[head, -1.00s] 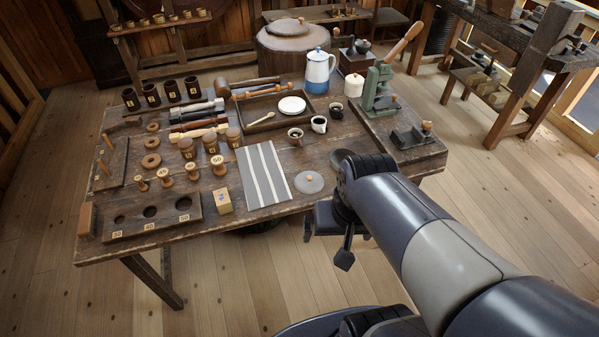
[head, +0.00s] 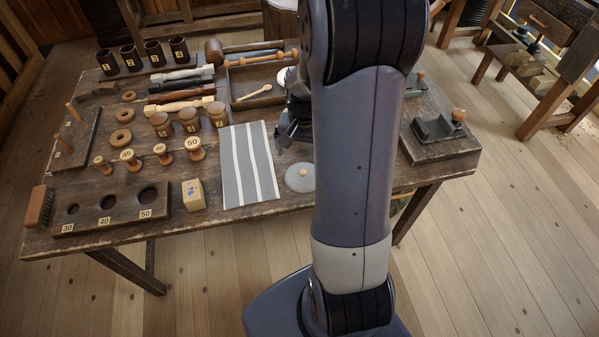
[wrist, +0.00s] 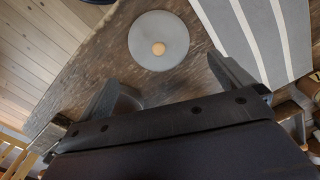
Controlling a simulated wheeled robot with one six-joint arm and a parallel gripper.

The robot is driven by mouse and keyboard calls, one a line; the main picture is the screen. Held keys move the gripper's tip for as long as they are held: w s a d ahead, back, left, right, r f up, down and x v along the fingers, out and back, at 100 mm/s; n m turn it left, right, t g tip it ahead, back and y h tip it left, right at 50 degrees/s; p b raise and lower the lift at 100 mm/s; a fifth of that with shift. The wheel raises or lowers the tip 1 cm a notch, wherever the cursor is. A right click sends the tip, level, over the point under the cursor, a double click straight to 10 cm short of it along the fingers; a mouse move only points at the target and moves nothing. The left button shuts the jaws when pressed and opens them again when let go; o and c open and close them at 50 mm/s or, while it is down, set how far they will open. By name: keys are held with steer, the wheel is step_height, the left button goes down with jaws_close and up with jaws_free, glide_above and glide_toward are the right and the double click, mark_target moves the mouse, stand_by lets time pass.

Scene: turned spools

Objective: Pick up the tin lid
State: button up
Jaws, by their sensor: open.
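The tin lid (head: 300,177) is a flat grey disc with a small orange-tan knob. It lies on the wooden table (head: 245,228) just right of the striped cloth, and my arm covers part of its right side in the head view. In the wrist view the whole lid (wrist: 158,40) shows ahead of the fingers, with its knob (wrist: 158,48) facing the camera. My gripper (wrist: 166,92) is open and empty, its two fingers apart on either side below the lid. In the head view my gripper (head: 288,134) hangs above the table, beyond the lid.
The grey striped cloth (head: 247,165) lies left of the lid. A small labelled block (head: 193,195), wooden spools (head: 194,149) and a holed gauge board (head: 108,210) stand further left. A dark tray (head: 240,96) lies behind.

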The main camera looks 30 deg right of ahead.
mark_target(303, 172)
steer(key=f, duration=0.8)
steer(key=shift+s+a+f, duration=0.1)
steer(key=shift+s, duration=0.1)
steer(key=shift+s, duration=0.1)
steer(key=c, duration=1.1)
